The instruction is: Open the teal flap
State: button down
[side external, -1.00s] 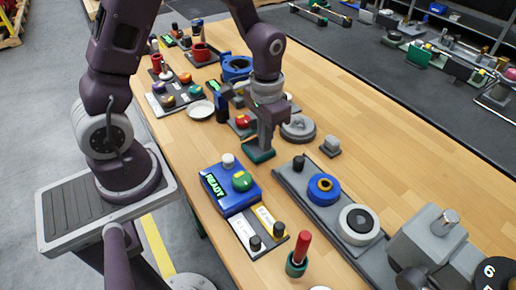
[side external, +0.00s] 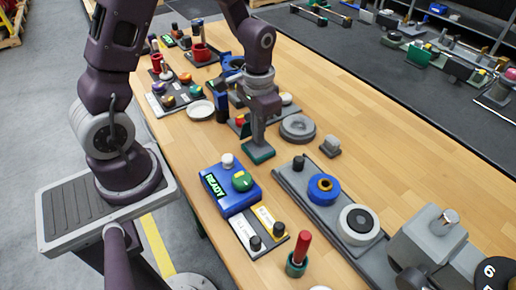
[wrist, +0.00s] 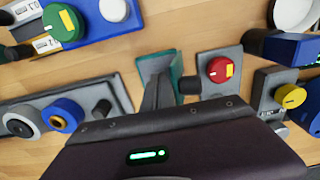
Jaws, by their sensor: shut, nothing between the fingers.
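The teal flap (side external: 261,155) belongs to a small teal and grey piece on the wooden table, near the middle of the side view. In the wrist view its teal edge (wrist: 175,66) shows just beyond my fingers. My gripper (side external: 257,141) points down over this piece, with its fingertips at or very near its top. The fingers are shut with nothing between them. They hide part of the piece in both views, so I cannot tell the flap's angle or whether the fingers touch it.
A red knob on a grey plate (wrist: 219,70) stands close beside the teal piece. A blue READY box (side external: 228,190) with a green knob is in front. A grey rail with round parts (side external: 340,222) lies to the right.

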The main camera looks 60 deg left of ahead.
aim_at(258, 147)
jog(key=shift+a, duration=1.5)
jog(key=shift+d, duration=1.5)
jog(key=shift+r, duration=0.1)
notch_tip(258, 147, up, 8)
jog(key=s+d+r+t, duration=0.2)
jog(key=s+r, duration=0.4)
jog(key=s, duration=0.1)
jog(key=s+d+r+t, duration=0.2)
jog(key=s+r+t, duration=0.1)
jog(key=s+r, duration=0.3)
jog(key=shift+s+d+r+t, duration=0.3)
jog(key=shift+s+d, duration=0.1)
jog(key=shift+s, duration=0.8)
